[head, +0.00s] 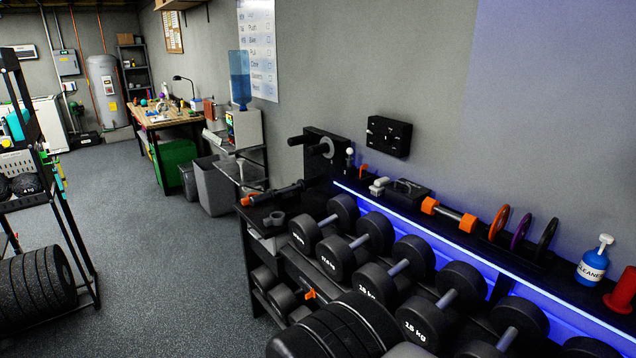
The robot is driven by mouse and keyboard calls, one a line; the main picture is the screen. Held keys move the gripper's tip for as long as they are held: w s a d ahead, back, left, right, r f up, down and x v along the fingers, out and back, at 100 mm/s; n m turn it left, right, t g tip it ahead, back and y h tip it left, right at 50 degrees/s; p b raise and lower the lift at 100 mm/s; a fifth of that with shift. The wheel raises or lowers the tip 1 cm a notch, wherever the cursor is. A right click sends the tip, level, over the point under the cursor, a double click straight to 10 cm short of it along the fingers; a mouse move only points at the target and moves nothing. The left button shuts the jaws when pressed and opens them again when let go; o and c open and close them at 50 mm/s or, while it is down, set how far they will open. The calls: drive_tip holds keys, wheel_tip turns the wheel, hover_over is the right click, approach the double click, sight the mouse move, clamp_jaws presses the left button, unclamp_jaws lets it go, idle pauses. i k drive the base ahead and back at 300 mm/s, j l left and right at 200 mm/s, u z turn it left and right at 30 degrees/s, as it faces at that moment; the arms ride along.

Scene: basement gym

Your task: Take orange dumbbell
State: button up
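A small dumbbell with orange ends and a grey handle, the orange dumbbell (448,214), lies on the narrow black upper shelf (400,212) of the weight rack. It sits against the wall side, behind the large black dumbbells. A dark bar with an orange end (272,193) lies at the rack's left end. My gripper is not visible in the head view.
Several black dumbbells (372,233) fill the sloped rack in front of the shelf. Coloured discs (520,230), a blue cleaner bottle (593,262) and a red item (622,292) stand right of the orange dumbbell. Open floor (150,255) lies left.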

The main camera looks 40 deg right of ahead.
sight(468, 223)
drive_tip(key=i+z, duration=0.25)
drive_tip(key=i, duration=0.2)
drive_tip(key=i+j+z, duration=0.25)
drive_tip(key=i, duration=0.15)
drive_tip(key=i+j+z, duration=0.1)
drive_tip(key=i+z, duration=0.15)
drive_tip(key=i, duration=0.15)
drive_tip(key=i+j+z, duration=0.3)
drive_tip(key=i+z, duration=0.15)
drive_tip(key=z, duration=0.25)
drive_tip(key=i+z, duration=0.15)
drive_tip(key=z, duration=0.3)
drive_tip(key=i+j+z, duration=0.1)
drive_tip(key=z, duration=0.3)
drive_tip(key=i+j+z, duration=0.15)
drive_tip(key=z, duration=0.3)
drive_tip(key=i+j+z, duration=0.15)
drive_tip(key=z, duration=0.25)
drive_tip(key=i+j+z, duration=0.1)
drive_tip(key=j+z, duration=0.15)
drive_tip(key=z, duration=0.2)
